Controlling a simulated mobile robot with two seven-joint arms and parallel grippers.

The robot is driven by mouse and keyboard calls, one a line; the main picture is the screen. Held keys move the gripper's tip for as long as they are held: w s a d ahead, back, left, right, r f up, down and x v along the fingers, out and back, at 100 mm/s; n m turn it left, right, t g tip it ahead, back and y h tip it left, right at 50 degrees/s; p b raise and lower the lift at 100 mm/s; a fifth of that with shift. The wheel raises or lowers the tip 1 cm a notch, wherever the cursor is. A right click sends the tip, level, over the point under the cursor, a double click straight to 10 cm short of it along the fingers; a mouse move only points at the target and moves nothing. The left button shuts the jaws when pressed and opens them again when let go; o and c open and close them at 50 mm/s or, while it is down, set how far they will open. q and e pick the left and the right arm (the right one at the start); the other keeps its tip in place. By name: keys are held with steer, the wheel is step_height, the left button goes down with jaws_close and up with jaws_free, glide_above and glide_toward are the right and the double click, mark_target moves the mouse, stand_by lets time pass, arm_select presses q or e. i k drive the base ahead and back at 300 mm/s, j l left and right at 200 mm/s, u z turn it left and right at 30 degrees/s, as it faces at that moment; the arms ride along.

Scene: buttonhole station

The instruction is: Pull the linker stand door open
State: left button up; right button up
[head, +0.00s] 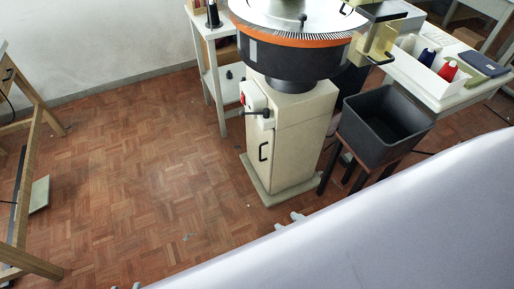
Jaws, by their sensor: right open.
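The cream linker stand (305,138) stands on the floor right of centre. Its door (258,172), on the left-hand face, looks shut. A black bar handle (263,151) is mounted upright on the door. My right gripper (288,221) shows only as two small pale fingertips, open, at the edge of a large pale surface. In the picture it is below the stand's base, apart from the handle. Small pale tips also show at the bottom edge, left of centre; they may be my left gripper, but too little shows to tell its state.
The round dial (290,55) with an orange rim overhangs the stand. A black lever (255,113) juts out above the door. A black bin (385,125) on a dark frame stands right of it. A white shelf unit (212,75) stands behind.

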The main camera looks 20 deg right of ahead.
mark_target(254, 148)
steer(key=i, duration=0.4)
steer(key=i+z, duration=0.3)
steer(key=i+j+z, duration=0.15)
steer(key=z, duration=0.2)
steer(key=i+z, duration=0.1)
steer(key=z, duration=1.5)
